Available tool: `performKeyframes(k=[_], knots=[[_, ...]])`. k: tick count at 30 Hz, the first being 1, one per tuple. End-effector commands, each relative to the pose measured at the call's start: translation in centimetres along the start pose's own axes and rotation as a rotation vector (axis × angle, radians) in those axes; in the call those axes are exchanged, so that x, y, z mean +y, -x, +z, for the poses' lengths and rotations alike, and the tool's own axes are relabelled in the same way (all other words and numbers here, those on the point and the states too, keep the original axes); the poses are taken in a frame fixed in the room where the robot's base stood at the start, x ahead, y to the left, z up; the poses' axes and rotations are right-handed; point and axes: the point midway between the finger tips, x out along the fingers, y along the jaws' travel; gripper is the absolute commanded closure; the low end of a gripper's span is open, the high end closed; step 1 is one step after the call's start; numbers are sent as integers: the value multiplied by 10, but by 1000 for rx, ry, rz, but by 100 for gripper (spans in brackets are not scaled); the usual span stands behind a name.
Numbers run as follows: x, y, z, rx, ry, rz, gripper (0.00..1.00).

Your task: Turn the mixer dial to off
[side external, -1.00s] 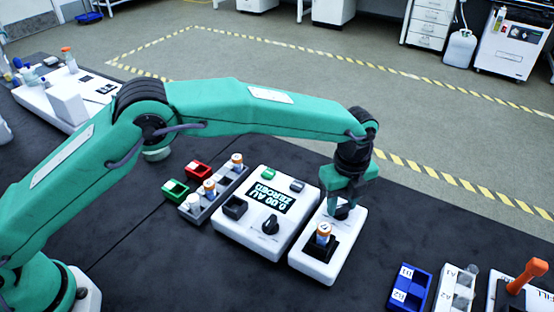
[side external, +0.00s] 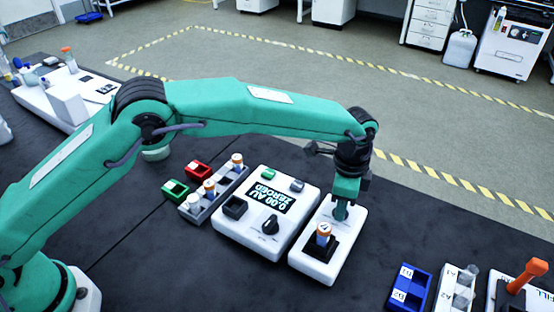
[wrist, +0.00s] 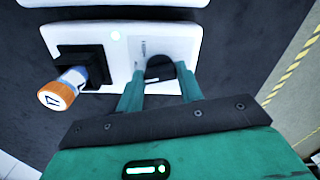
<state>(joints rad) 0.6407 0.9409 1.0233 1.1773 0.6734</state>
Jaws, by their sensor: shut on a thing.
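The mixer (side external: 350,220) is a white box on the dark bench. It carries a black holder (side external: 318,250) with an orange-capped vial (side external: 323,233) standing in it. The vial also shows in the wrist view (wrist: 65,88). The black mixer dial (wrist: 160,68) sits on the mixer beside the holder. My gripper (wrist: 160,85) points down over the dial, its green fingers on either side of it and shut on it. In the side view my gripper (side external: 341,212) hides most of the dial. The dial's marks are too small to read.
A vial rack (side external: 200,215) lies further left. Dark bench is bare behind the mixer.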

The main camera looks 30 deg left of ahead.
Motion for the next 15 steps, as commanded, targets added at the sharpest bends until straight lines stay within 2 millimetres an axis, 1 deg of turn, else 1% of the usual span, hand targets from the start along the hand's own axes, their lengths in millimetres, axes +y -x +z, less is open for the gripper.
performKeyframes(k=[9,15], knots=[[0,2,0,-1,298,0,86],[1,2,0,-1,459,0,86]])
